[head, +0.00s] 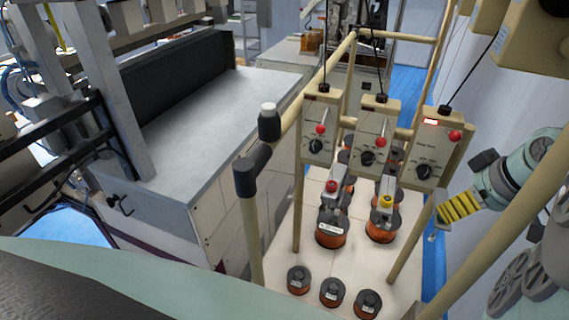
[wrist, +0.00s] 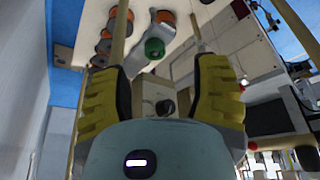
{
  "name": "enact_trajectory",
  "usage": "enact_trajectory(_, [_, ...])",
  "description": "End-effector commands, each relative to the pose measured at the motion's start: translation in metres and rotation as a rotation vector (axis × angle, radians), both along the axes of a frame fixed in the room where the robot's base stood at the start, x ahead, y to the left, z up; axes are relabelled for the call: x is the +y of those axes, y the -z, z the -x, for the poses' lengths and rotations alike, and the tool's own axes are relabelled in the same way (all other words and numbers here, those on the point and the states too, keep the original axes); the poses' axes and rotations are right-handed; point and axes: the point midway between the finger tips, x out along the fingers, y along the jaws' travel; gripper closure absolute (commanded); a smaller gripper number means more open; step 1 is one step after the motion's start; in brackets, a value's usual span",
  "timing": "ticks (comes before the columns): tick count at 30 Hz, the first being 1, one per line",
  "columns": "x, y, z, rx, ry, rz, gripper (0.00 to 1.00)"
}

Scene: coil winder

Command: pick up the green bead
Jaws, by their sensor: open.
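A round green bead (wrist: 155,48) with a dark centre shows in the wrist view, above the picture's middle and between my fingers, at the end of a grey part. I cannot make it out in the head view. My gripper (wrist: 160,72) is open and empty, its two yellow ribbed fingers apart. The bead lies beyond the fingertips and is not touched. In the head view my gripper (head: 444,216) comes in from the right, beside the right post of the frame.
Control boxes (head: 373,137) with red knobs hang on a beige pipe frame. Behind them are a red bead (head: 332,186), a yellow bead (head: 386,201) and several copper spools (head: 331,233). One control box (wrist: 153,97) stands between my fingers in the wrist view.

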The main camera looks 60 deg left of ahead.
Motion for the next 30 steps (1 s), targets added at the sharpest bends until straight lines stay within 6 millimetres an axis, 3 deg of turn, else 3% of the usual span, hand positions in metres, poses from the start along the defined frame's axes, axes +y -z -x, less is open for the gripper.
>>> enact_trajectory(15, [0.015,0.041,-0.008,0.006,-0.005,0.001,0.39])
enact_trajectory(25, [0.016,0.045,-0.009,0.000,-0.003,0.001,0.39])
enact_trajectory(26, [0.016,0.045,-0.009,0.000,-0.003,0.001,0.35])
enact_trajectory(30, [0.016,0.045,-0.009,0.000,-0.002,0.001,0.50])
